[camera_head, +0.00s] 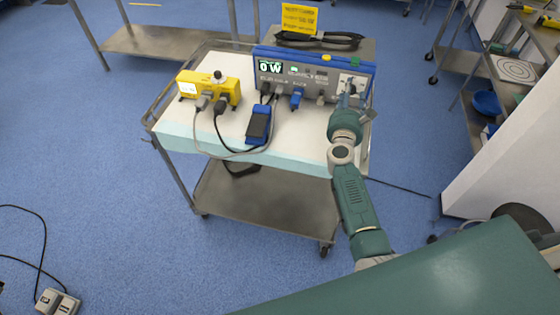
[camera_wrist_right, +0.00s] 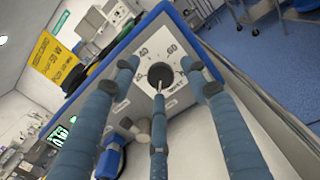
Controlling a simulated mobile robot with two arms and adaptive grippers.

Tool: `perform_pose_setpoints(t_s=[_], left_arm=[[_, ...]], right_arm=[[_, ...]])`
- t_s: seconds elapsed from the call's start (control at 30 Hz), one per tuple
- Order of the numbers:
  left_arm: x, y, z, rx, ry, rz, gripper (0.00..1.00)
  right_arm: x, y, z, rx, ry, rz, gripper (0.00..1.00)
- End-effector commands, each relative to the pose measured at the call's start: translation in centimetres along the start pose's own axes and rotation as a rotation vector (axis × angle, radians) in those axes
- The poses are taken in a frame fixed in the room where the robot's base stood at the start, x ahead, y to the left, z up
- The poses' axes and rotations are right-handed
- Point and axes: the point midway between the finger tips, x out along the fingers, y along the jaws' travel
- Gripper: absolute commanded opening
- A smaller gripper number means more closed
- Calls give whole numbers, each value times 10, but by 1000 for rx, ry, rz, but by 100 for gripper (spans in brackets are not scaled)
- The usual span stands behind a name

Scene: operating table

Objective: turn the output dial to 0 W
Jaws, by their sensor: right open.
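The output dial (camera_wrist_right: 160,75) is a black round knob on a white scale plate with printed numbers, on the front of a grey and blue generator (camera_head: 310,82). A pale pointer mark shows on the dial's lower part in the wrist view. The generator's display (camera_head: 269,66) reads 0 W in the head view. My right gripper (camera_head: 346,100) is at the dial end of the front panel. In the wrist view its three blue fingers (camera_wrist_right: 160,80) are spread open around the dial; whether any finger touches it I cannot tell. My left gripper is not in view.
The generator stands on a cloth-covered steel cart (camera_head: 185,137). A yellow box (camera_head: 209,87), a blue pedal-like device (camera_head: 258,125) and cables lie left of my right arm. A yellow sign (camera_head: 299,18) and black cable sit behind. A white cabinet (camera_head: 500,165) stands at right.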

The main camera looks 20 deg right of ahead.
Motion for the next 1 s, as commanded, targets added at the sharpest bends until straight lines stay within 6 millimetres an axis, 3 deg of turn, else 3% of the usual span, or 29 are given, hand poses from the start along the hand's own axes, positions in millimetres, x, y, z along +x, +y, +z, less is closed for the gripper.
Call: perform_pose_setpoints(t_s=[0.4, 0.93, 1.0], left_arm=[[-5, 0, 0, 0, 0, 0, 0], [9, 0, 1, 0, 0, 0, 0], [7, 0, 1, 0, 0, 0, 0]], right_arm=[[-2, -1, 0, 608, 1, 0, 46], [-113, -2, -3, 600, 1, -2, 46], [-114, 14, 3, 476, 6, 66, 46]])
